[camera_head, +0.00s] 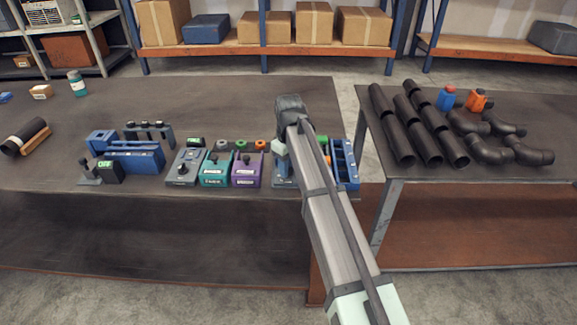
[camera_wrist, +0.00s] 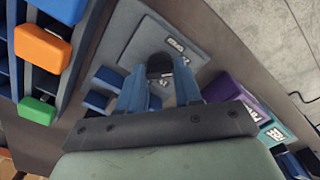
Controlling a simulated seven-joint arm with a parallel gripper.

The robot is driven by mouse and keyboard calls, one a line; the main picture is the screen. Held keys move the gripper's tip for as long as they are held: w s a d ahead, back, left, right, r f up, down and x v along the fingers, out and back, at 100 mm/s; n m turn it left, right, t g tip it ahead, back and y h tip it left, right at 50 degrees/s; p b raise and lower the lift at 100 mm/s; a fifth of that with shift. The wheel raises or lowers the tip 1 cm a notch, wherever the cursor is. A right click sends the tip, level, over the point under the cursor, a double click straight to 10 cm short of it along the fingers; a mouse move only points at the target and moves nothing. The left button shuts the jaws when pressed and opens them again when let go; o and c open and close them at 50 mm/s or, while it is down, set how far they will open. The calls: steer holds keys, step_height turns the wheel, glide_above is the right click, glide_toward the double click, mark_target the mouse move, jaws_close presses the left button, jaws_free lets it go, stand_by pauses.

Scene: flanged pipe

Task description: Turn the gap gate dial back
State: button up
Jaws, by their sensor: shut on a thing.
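A dark dial knob (camera_wrist: 159,66) stands on a grey-blue panel (camera_wrist: 148,38) with small black-and-white labels. My gripper (camera_wrist: 158,86) is over this panel, its two blue fingers on either side of the knob and shut on it. The knob's lower part and its pointer are hidden, so I cannot read its setting. In the head view my arm covers the gripper and the knob; only a left part of the blue-grey panel (camera_head: 281,178) shows beside the arm.
A purple box (camera_head: 246,171), a teal box (camera_head: 214,171) and a grey knob panel (camera_head: 183,168) stand left of the arm. A blue rack (camera_head: 346,164) stands close on its right. Dark pipes (camera_head: 418,125) lie on the right table. The left table's front strip is clear.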

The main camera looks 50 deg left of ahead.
steer(key=shift+n, duration=0.6)
steer(key=o, duration=1)
steer(key=shift+o, duration=0.2)
steer(key=shift+r, duration=0.1)
step_height(320, 180, up, 14)
steer(key=shift+w+f, duration=0.1)
steer(key=shift+f, duration=0.1)
stand_by(0.4)
